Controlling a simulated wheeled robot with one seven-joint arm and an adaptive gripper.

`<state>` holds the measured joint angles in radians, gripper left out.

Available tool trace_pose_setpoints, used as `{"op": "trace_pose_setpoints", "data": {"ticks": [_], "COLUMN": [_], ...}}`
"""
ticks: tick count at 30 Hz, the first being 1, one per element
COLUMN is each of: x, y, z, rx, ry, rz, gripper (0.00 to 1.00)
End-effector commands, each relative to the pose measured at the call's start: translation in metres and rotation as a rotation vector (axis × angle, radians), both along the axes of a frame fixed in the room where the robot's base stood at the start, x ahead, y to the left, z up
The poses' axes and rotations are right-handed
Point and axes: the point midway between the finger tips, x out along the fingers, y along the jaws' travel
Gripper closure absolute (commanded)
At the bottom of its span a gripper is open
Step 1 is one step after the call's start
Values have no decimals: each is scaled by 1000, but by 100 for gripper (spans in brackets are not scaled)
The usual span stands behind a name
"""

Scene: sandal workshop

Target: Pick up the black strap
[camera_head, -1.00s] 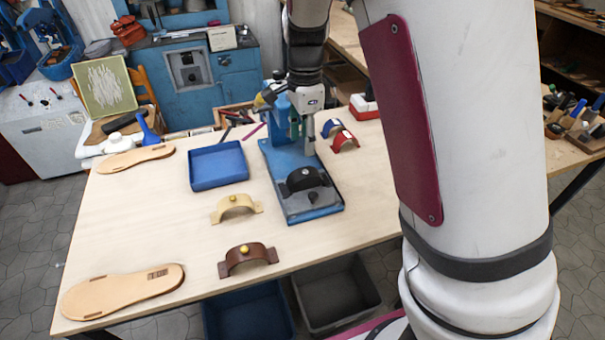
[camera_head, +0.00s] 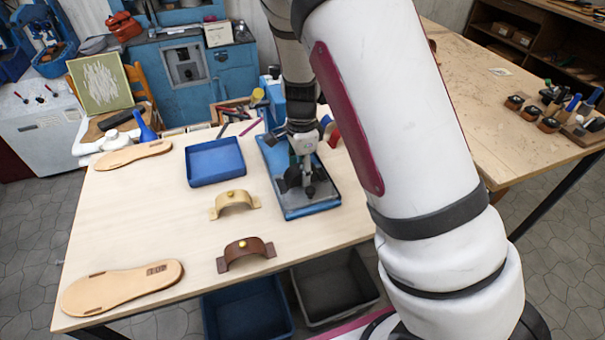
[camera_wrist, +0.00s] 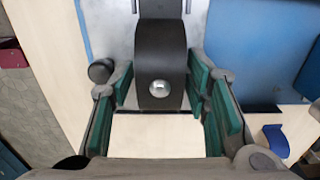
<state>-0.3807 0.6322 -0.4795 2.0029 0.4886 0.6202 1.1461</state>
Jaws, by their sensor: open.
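The black strap (camera_wrist: 160,65) is an arched dark band with a silver rivet, standing on the base of the blue press (camera_head: 318,208). In the head view the strap (camera_head: 289,180) is mostly hidden by my gripper (camera_head: 308,180). In the wrist view my gripper (camera_wrist: 161,88) is open, with green-padded fingers on the left and right of the strap. The strap lies between the pads; a small gap seems to show on each side, but I cannot tell whether a pad touches it.
A blue tray (camera_head: 216,163), a tan strap (camera_head: 234,202) and a brown strap (camera_head: 246,253) lie left of the press. Sandal soles (camera_head: 122,289) lie along the left side. A blue strap (camera_wrist: 276,141) is near the right finger.

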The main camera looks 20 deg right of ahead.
Motion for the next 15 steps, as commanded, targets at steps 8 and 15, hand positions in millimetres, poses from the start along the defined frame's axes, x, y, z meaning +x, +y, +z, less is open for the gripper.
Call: {"op": "trace_pose_setpoints", "data": {"ticks": [8,15], "x": [0,0], "y": [0,0], "z": [0,0], "rx": [0,0], "ry": [0,0], "rz": [0,0], "gripper": [77,86]}}
